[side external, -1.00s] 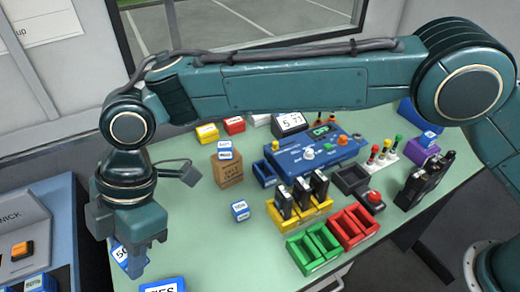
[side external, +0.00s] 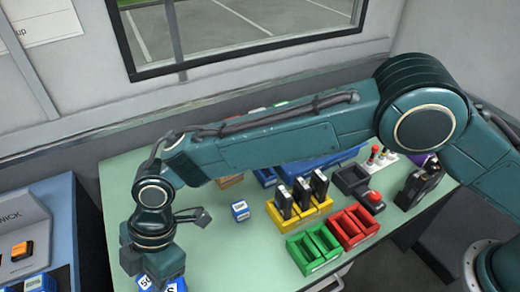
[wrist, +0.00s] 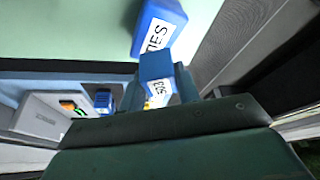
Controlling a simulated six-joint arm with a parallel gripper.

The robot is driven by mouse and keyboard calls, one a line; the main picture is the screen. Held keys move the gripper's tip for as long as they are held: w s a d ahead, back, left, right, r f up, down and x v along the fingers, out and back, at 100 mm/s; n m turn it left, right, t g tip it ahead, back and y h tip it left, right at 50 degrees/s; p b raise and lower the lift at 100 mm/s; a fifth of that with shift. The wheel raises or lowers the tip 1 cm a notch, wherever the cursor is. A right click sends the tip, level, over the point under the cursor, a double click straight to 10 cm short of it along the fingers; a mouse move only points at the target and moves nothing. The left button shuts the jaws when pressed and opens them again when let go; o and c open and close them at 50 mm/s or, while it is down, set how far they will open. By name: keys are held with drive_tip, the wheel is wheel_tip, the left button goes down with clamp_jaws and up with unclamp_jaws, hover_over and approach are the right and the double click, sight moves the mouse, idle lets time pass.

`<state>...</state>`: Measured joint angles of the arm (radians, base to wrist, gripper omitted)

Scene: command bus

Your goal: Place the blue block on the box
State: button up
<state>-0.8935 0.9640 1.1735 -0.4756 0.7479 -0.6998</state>
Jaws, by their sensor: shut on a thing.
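My gripper (side external: 156,278) is low over the front left of the green table, at the bottom edge of the side view. It is shut on a blue block (side external: 145,283) with a white label. In the wrist view this held block (wrist: 155,68) sits between the fingers. A second blue labelled block (side external: 172,286) is close beside it, and it lies just beyond the fingertips in the wrist view (wrist: 160,20). A brown cardboard box (side external: 230,181) stands farther back, mostly hidden behind my arm.
A small blue block (side external: 240,211) stands alone mid-table. Yellow holders (side external: 310,214) with black devices, green bins (side external: 313,249) and red bins (side external: 353,227) stand to the right. A blue console (side external: 48,245) is left of the table.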

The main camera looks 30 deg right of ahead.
drive_tip(key=shift+f, duration=1.6)
drive_tip(key=shift+f, duration=0.15)
drive_tip(key=o, duration=1)
drive_tip(key=shift+c, duration=0.2)
drive_tip(key=v, duration=1.2)
drive_tip(key=shift+r, duration=0.2)
